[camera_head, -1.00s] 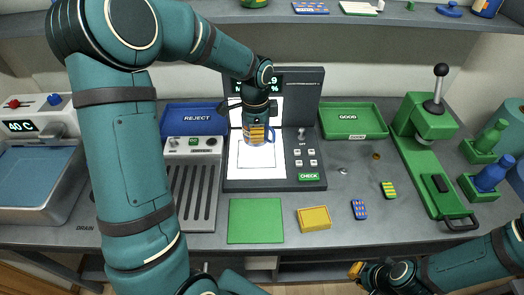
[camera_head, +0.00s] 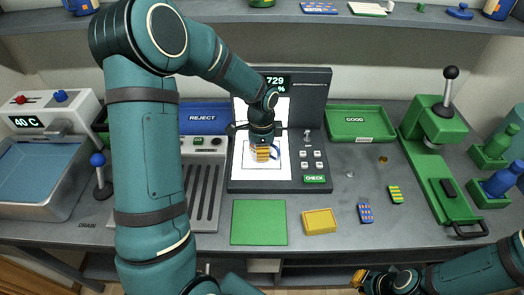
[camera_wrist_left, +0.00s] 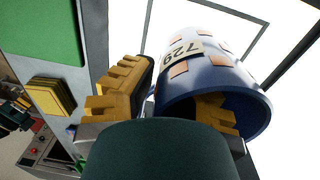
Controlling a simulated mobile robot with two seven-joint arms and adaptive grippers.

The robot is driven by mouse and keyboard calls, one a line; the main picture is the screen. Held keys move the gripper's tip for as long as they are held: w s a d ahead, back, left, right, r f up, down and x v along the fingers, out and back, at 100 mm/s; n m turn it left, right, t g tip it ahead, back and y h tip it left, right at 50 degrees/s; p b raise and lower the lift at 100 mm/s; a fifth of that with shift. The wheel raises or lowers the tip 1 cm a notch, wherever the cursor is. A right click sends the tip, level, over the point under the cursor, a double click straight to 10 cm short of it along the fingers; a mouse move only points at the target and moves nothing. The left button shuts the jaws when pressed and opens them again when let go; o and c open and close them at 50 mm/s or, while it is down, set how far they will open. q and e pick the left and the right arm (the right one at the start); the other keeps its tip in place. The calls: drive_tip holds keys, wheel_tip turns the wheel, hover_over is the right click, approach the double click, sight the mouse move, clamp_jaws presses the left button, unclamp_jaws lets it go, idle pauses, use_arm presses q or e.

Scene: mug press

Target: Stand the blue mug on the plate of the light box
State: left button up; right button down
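The blue mug (camera_head: 274,155), with orange patches, a 729 label and a blue rim, is on the white plate (camera_head: 248,172) of the light box (camera_head: 318,125) and looks upright. It is large in the left wrist view (camera_wrist_left: 218,62), its open rim towards the camera. My left gripper (camera_head: 262,150) is over the mug from above. In the left wrist view one yellow finger is outside the wall and the other inside the mouth, with gaps beside the wall; it looks open. My right gripper (camera_head: 359,280) is low at the front, its fingers too small to judge.
A green mat (camera_head: 259,222) and yellow block (camera_head: 319,221) lie in front of the light box. The blue reject tray (camera_head: 204,118) is left, the green good tray (camera_head: 361,123) right. A green press (camera_head: 437,165) stands further right. A shelf (camera_head: 230,26) runs behind.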

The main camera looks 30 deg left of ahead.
use_arm(q)
drive_tip(key=shift+o, duration=1.2)
wheel_tip(320, 180, up, 12)
drive_tip(key=p, duration=0.2)
drive_tip(key=shift+w+a+r, duration=0.15)
drive_tip(key=shift+w+a, duration=0.05)
drive_tip(key=shift+r, duration=0.1)
